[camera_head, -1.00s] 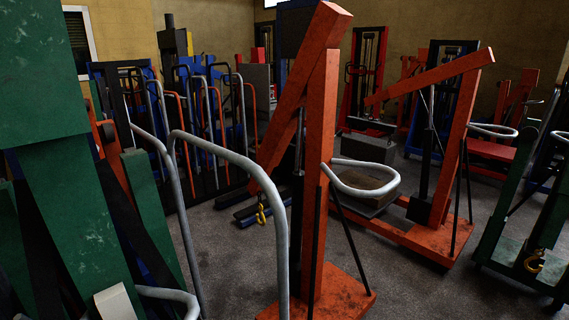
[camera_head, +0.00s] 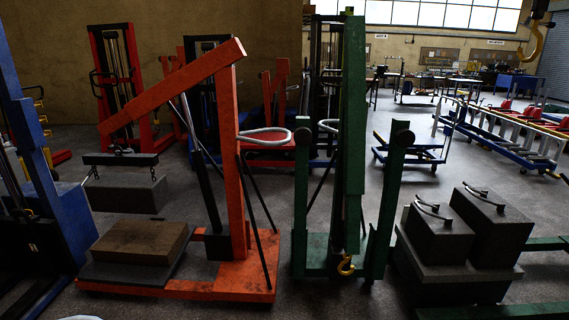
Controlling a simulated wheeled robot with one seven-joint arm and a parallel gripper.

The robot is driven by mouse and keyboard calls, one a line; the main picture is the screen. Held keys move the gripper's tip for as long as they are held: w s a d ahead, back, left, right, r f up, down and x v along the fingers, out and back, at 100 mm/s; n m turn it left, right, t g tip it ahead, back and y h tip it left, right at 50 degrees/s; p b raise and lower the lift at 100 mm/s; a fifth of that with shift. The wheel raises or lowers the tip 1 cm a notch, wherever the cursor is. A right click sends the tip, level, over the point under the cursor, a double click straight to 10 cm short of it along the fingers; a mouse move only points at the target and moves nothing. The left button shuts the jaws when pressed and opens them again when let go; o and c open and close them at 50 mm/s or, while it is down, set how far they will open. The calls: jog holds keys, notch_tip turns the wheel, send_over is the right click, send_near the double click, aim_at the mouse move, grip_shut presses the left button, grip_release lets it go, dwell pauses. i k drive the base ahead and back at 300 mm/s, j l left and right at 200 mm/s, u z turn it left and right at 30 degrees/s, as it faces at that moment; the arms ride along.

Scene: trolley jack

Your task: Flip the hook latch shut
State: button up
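A small yellow hook (camera_head: 346,265) hangs low at the front of a green crane (camera_head: 355,130), near the middle of the view. My gripper is not in view.
An orange crane (camera_head: 235,170) stands left of centre, with a grey block (camera_head: 125,190) hanging from a bar beside it. Dark weights with handles (camera_head: 485,225) sit at the right. A blue machine (camera_head: 60,215) stands at the left edge. Open floor (camera_head: 400,185) shows behind the green crane.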

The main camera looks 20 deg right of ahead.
aim_at(526, 23)
jog(key=i+l+z, duration=0.15)
jog(key=i+z, duration=0.2)
jog(key=i, duration=0.45)
jog(key=i+j+z, duration=0.1)
jog(key=i+z, duration=0.3)
jog(key=i, duration=0.45)
